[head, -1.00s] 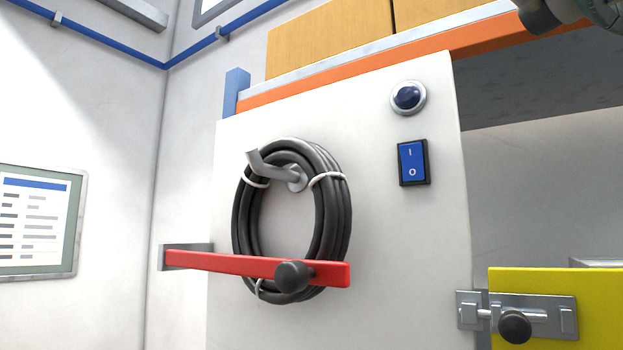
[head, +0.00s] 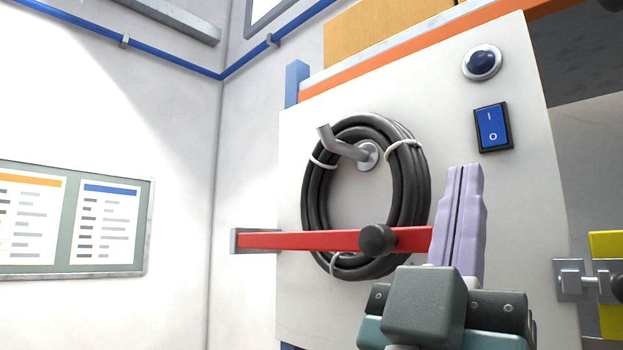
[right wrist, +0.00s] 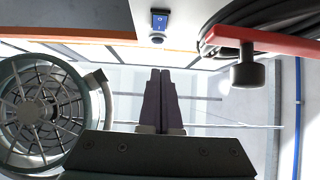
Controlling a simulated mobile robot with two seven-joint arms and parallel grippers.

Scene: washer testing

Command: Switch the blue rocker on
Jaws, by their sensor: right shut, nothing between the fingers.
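The blue rocker (head: 493,128) sits in a black frame on the white upright panel (head: 465,135), marked I at the top and O at the bottom. A round dark-blue lamp or button (head: 482,63) in a silver ring is above it. The rocker (right wrist: 160,20) also shows at the top of the right wrist view, with the round lamp below it there. My right gripper (head: 463,168) is shut and empty, its lilac fingers pointing up, below and left of the rocker and apart from it in the picture. My left gripper is not in view.
A red bar (head: 300,240) with a black knob (head: 377,240) crosses a coiled black hose (head: 313,200) on a hook, left of my fingers. A yellow panel (head: 610,245) with a latch stands at the right. An orange-edged shelf (head: 400,55) runs above.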

